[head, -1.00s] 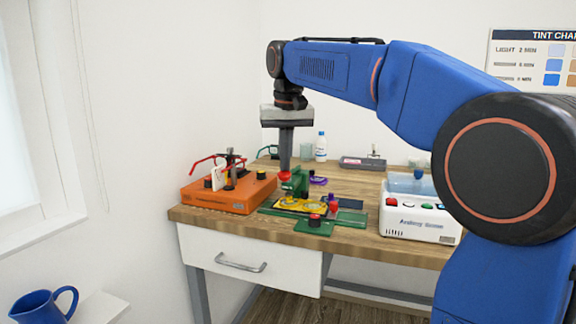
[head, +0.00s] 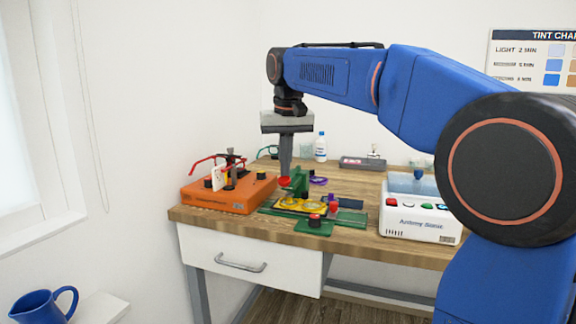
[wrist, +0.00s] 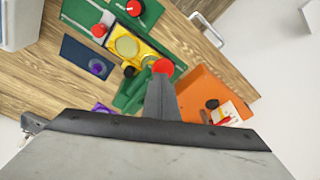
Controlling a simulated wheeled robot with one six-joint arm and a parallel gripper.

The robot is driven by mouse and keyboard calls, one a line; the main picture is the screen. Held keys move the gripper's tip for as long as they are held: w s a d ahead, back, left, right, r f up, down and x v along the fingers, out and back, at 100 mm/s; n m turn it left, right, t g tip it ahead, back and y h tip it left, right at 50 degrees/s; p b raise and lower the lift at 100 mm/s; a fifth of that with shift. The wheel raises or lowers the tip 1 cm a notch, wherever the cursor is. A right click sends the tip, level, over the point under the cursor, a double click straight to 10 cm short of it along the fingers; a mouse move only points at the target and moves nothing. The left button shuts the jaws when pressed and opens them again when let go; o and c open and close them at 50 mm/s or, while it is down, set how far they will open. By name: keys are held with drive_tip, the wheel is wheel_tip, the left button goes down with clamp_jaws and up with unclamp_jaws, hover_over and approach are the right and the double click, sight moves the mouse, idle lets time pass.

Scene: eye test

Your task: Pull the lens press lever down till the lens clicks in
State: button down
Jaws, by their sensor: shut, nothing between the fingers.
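The green lens press (head: 301,186) stands on the bench, with a red ball knob (head: 284,183) at the end of its lever. A yellow frame piece (head: 290,203) with round lens shapes lies on the press's green base. My gripper (head: 285,172) is shut and empty, pointing down with its tips right over the knob. In the wrist view, the tips of my gripper (wrist: 162,82) overlap the near edge of the red knob (wrist: 163,67) and seem to touch it. The yellow piece (wrist: 128,46) lies beyond. Whether the lens is seated cannot be told.
An orange device (head: 228,195) holding red glasses stands close on the left. A white machine (head: 418,218) stands on the right. The front right bench strip is clear.

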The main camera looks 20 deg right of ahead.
drive_tip(key=shift+f, duration=0.15)
idle(0.4)
wheel_tip(320, 180, up, 8)
idle(1.5)
drive_tip(key=s+d+f+t, duration=0.1)
drive_tip(key=s+d+f, duration=0.2)
drive_tip(key=s+f, duration=1.3)
drive_tip(key=s+d+f+n+t, duration=0.1)
drive_tip(key=s+d+f, duration=0.3)
drive_tip(key=s+f, duration=1.3)
wheel_tip(320, 180, down, 2)
drive_tip(key=shift+f+t, duration=0.1)
drive_tip(key=shift+t, duration=0.2)
drive_tip(key=shift+s, duration=0.1)
